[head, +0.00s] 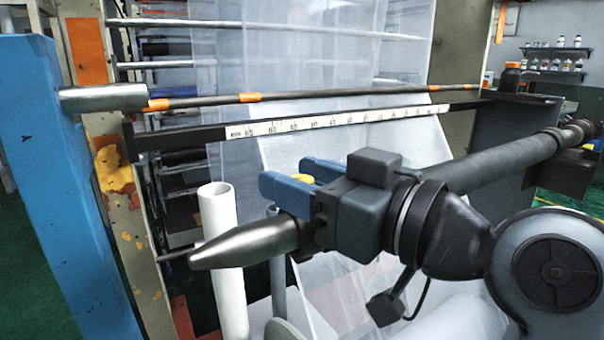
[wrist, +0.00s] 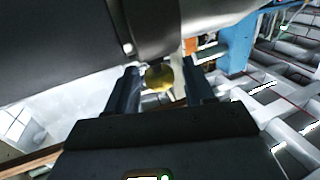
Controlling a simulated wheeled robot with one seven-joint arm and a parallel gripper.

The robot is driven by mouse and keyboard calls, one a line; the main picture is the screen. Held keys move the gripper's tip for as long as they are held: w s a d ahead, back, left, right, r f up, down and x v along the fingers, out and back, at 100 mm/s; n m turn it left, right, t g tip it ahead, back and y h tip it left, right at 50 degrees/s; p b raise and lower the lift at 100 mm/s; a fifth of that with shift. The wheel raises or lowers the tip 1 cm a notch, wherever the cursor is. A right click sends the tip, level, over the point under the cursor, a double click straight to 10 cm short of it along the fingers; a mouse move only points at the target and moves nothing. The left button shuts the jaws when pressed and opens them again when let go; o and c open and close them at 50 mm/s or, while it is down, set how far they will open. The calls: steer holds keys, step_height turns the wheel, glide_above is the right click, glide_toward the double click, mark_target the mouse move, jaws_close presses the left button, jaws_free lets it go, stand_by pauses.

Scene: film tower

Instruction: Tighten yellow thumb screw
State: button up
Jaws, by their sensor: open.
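The yellow thumb screw (wrist: 160,77) shows in the wrist view as a round knob just below a dark collar (wrist: 150,28) on a thick shaft. It sits between my gripper's two fingers (wrist: 161,72), with a visible gap on each side. In the head view, a small part of the yellow screw (head: 303,178) shows between the blue fingers of my gripper (head: 287,174). My gripper is open around the screw. The screw's threaded part is hidden.
The shaft (head: 500,163) with a tapered metal end (head: 245,245) runs close beside my gripper. A ruler bar (head: 340,119) and clear film (head: 300,60) are behind. A white tube (head: 222,255) stands at lower left, near a blue post (head: 60,180).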

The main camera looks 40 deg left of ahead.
steer(key=shift+a, duration=0.15)
steer(key=c, duration=0.9)
steer(key=shift+c, duration=0.2)
steer(key=shift+r+m+t+p, duration=0.1)
steer(key=shift+m+t+p, duration=0.2)
steer(key=shift+t+p, duration=0.15)
steer(key=m+t+h+p, duration=0.1)
steer(key=m+t+p, duration=0.1)
steer(key=t, duration=0.1)
steer(key=m+t+h+p, duration=0.1)
steer(key=m+t+p, duration=0.1)
steer(key=t, duration=0.1)
steer(key=shift+s+r+p, duration=0.1)
steer(key=shift+r+p, duration=0.05)
steer(key=shift+p, duration=0.2)
steer(key=m+t+h+p, duration=0.3)
steer(key=t, duration=0.1)
steer(key=shift+m+t+h, duration=0.35)
steer(key=shift+m+h, duration=0.05)
steer(key=m+t+h, duration=0.1)
steer(key=h, duration=0.1)
steer(key=m+t+h+b, duration=0.1)
steer(key=m+t+h, duration=0.1)
steer(key=shift+a+f, duration=0.1)
steer(key=shift+f, duration=0.3)
steer(key=shift+m+t+h+b, duration=0.8)
steer(key=shift+m+h+b, duration=1)
steer(key=shift+h, duration=0.9)
steer(key=shift+m, duration=0.3)
